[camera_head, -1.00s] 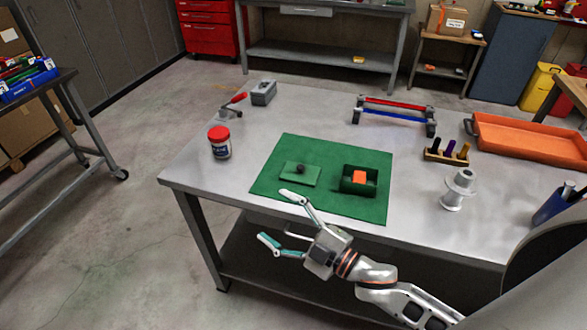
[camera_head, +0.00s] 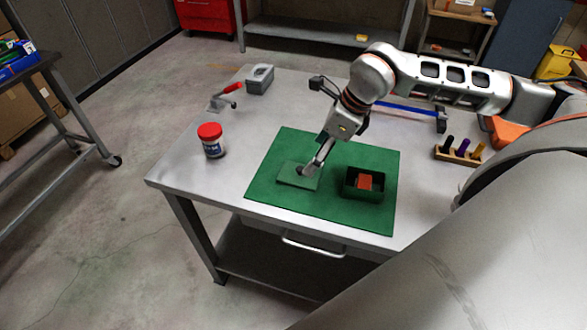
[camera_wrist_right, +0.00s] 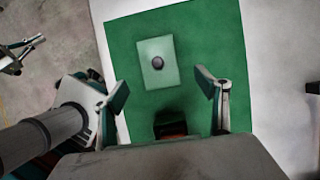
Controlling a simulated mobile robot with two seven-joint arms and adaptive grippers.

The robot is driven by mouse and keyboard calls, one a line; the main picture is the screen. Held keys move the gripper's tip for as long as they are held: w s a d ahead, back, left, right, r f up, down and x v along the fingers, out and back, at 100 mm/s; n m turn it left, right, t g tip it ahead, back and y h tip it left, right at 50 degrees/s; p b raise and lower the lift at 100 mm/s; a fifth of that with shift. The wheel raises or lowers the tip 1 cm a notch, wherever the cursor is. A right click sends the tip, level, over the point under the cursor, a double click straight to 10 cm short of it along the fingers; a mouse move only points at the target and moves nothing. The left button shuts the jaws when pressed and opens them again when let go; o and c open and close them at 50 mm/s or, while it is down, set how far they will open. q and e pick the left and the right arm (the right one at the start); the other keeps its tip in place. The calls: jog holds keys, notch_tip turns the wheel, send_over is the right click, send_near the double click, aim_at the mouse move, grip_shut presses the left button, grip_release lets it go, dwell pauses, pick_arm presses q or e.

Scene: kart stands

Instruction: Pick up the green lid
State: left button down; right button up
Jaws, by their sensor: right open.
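The green lid (camera_head: 292,180) is a flat square plate lying on the left part of the green mat (camera_head: 270,192). Its dark round knob also shows on the lid in the right wrist view (camera_wrist_right: 150,76). My right gripper (camera_head: 306,171) reaches in over the lid, fingers pointing down near the knob. In the wrist view its two fingers are spread and empty, with the lid beyond them. I cannot tell its exact height above the lid. A dark-green open box (camera_head: 350,190) holding an orange-red block (camera_head: 365,181) stands right of the lid.
A red-capped jar (camera_head: 213,142) stands left of the mat. A red-handled clamp (camera_head: 230,90) and a grey block (camera_head: 259,78) are at the back left. A wooden holder (camera_head: 458,156) with coloured pegs stands at the right. My arm hides part of the blue-barred rack (camera_head: 415,112).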

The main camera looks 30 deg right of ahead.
aim_at(300, 173)
jog(key=shift+w+d+f, duration=0.1)
jog(key=shift+d+f, duration=0.05)
jog(key=shift+f, duration=0.05)
jog(key=x, duration=0.2)
jog(key=p+x, duration=0.1)
jog(key=x, duration=0.3)
jog(key=shift+a, duration=0.4)
jog(key=shift+w+a+f, duration=0.1)
jog(key=shift+a+f, duration=0.05)
jog(key=shift+f, duration=0.35)
jog(key=c, duration=1.1)
